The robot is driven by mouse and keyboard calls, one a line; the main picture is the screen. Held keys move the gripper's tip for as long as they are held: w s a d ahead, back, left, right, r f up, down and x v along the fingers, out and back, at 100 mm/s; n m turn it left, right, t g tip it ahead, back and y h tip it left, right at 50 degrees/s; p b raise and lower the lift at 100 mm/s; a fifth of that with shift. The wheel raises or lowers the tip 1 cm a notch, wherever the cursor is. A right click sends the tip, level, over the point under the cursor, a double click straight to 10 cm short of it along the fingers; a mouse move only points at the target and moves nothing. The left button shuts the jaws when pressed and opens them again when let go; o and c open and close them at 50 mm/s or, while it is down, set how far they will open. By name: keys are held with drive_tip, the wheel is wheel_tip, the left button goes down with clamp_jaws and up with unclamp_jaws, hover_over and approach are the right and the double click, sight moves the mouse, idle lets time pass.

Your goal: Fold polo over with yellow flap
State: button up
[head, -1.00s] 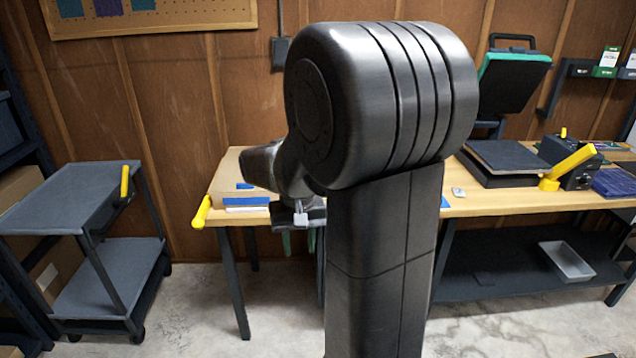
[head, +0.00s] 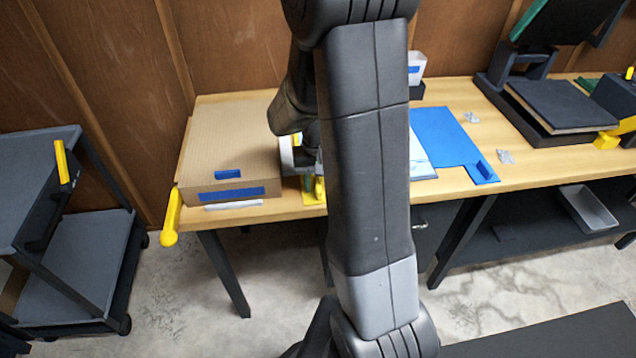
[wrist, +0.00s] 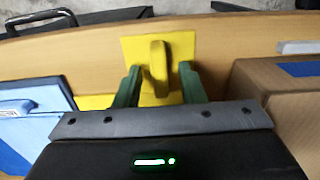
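The yellow flap (wrist: 190,48) lies on the bench in the wrist view, with an upright yellow handle (wrist: 158,68). A small part of the yellow flap (head: 318,194) shows in the head view, mostly hidden by my arm. My gripper (wrist: 158,76) has its two green fingers on either side of the handle, apart, with gaps showing. Pale blue, folded-looking material (wrist: 42,92), perhaps the polo, lies left of the yellow flap in the wrist view. A pale edge (head: 420,160) shows right of my arm in the head view; most is hidden.
A cardboard box (head: 226,150) stands close beside the yellow flap, at the bench's left end. A blue panel (head: 442,135) lies on the bench (head: 470,100) right of my arm. A dark press (head: 560,110) stands farther right. A grey cart (head: 85,245) stands at the left.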

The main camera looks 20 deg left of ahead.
drive_tip(key=shift+s+f, duration=0.1)
drive_tip(key=shift+f, duration=0.1)
clamp_jaws()
drive_tip(key=shift+r, duration=0.15)
